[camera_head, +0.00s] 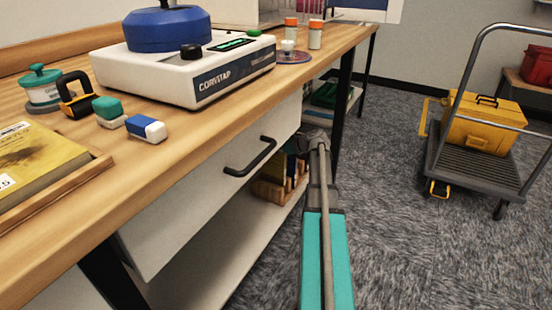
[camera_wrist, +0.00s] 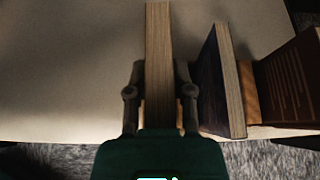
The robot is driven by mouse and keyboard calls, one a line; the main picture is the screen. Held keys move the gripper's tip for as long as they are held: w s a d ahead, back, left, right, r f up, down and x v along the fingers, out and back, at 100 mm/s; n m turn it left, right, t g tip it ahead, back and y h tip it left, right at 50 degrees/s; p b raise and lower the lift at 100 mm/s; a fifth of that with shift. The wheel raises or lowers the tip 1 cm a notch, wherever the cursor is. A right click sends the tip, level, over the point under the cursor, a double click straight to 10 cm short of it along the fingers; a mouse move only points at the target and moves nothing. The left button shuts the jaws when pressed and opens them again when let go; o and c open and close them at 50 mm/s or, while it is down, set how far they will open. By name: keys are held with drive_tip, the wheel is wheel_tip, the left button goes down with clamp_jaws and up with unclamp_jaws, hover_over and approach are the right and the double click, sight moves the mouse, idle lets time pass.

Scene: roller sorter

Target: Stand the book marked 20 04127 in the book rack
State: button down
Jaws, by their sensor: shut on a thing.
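My gripper (camera_wrist: 160,72) is shut on a book (camera_wrist: 158,38), one finger on each side. The book's pale page edge faces the wrist camera; its cover and any mark are hidden. The wooden book rack (camera_wrist: 249,92) is to the right in the wrist view, with a dark-covered book (camera_wrist: 223,82) standing tilted and a brown one (camera_wrist: 289,88) beside it. A gap separates the held book from the dark book. In the head view the rack (camera_head: 268,193) sits on the low shelf under the bench, partly hidden by the drawer and my arm.
The drawer front (camera_head: 215,190) with its dark handle (camera_head: 250,158) is above the shelf (camera_head: 215,252). A yellow book (camera_head: 35,168) lies on the bench top at left. A yellow case (camera_head: 485,122) rides a cart at right. The carpet between is clear.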

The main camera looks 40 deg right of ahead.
drive_tip(key=shift+w, duration=0.1)
drive_tip(key=f+b, duration=0.4)
drive_tip(key=shift+w+d, duration=0.15)
drive_tip(key=shift+w, duration=0.15)
drive_tip(key=shift+c, duration=2.4)
unclamp_jaws()
drive_tip(key=shift+s+r, duration=0.15)
drive_tip(key=p, duration=0.6)
approach(277, 157)
drive_tip(key=shift+d+f, duration=0.3)
drive_tip(key=shift+d, duration=0.55)
